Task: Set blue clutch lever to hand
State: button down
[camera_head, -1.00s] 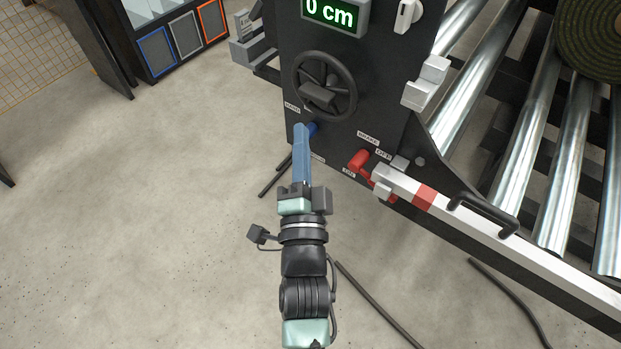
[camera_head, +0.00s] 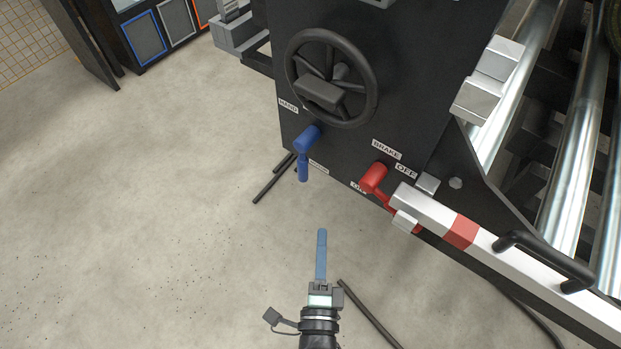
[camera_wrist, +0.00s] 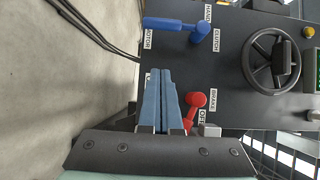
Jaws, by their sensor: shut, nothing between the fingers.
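The blue clutch lever (camera_head: 303,160) sits low on the dark machine panel, below the handwheel. Its handle hangs downward, towards the lower label; the wrist view (camera_wrist: 172,24) reads that label as MOTOR. The HAND label (camera_head: 288,105) is up and left of the lever's hub, and it also shows in the wrist view (camera_wrist: 207,12). My gripper (camera_head: 321,233) has its long blue fingers together and empty. It is below the lever in the head view, clear of it. In the wrist view the fingertips (camera_wrist: 160,71) lie beside the lever, between it and the red brake lever.
The red brake lever (camera_head: 373,178) is right of the clutch lever, near a white-and-red bar (camera_head: 430,215). The black handwheel (camera_head: 331,78) projects above. Metal rollers (camera_head: 580,160) are at right. Dark rods lie on the floor; open floor spreads to the left.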

aim_at(307, 157)
jog(key=w+a+b, duration=0.2)
jog(key=w, duration=1.1)
jog(key=shift+a, duration=0.15)
jog(key=shift+a+f+b, duration=0.1)
jog(key=shift+f+b, duration=0.05)
jog(key=shift+b, duration=0.3)
